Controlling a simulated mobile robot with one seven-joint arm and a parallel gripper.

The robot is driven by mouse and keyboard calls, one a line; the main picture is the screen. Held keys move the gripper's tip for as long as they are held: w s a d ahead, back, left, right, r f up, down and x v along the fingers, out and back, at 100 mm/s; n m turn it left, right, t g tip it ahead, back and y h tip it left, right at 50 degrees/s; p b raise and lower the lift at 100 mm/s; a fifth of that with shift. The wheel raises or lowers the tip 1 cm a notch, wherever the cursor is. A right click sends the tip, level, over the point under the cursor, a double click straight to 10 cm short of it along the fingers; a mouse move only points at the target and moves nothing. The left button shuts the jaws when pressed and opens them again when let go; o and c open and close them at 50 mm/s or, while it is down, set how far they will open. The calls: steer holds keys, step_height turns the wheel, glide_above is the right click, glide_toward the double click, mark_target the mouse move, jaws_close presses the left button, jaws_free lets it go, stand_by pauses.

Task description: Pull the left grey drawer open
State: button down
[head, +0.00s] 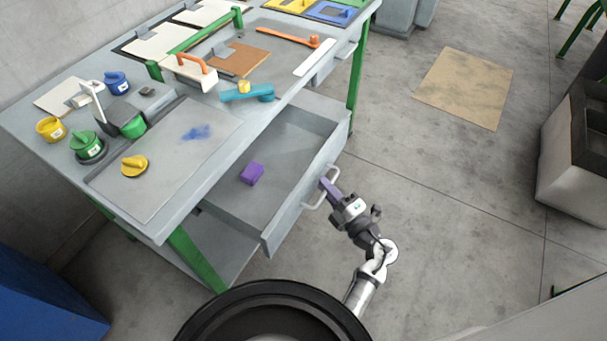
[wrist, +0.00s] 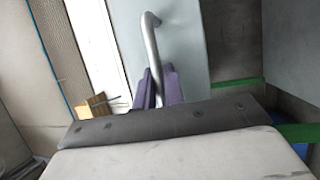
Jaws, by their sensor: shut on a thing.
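The left grey drawer (head: 285,208) stands well out from under the workbench in the head view, with a purple block (head: 252,174) lying inside it. Its light metal handle (head: 319,190) is on the front panel. My gripper (head: 327,186) is at this handle, with its purple fingers closed around the bar. In the wrist view the handle (wrist: 150,42) runs down between the two purple fingers of my gripper (wrist: 158,88), and the grey drawer front (wrist: 185,45) is behind it. The exact contact of the fingertips is partly hidden by the bar.
A second drawer (head: 325,65), to the right, looks closed. A cardboard sheet (head: 464,88) lies on the floor.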

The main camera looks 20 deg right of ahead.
steer(key=shift+s+d, duration=1.85)
steer(key=shift+d, duration=0.05)
steer(key=c, duration=1.8)
jaws_free()
steer(key=shift+s, duration=0.1)
steer(key=b+v, duration=0.4)
steer(key=v, duration=0.9)
steer(key=shift+s+d, duration=0.2)
steer(key=shift+s, duration=0.05)
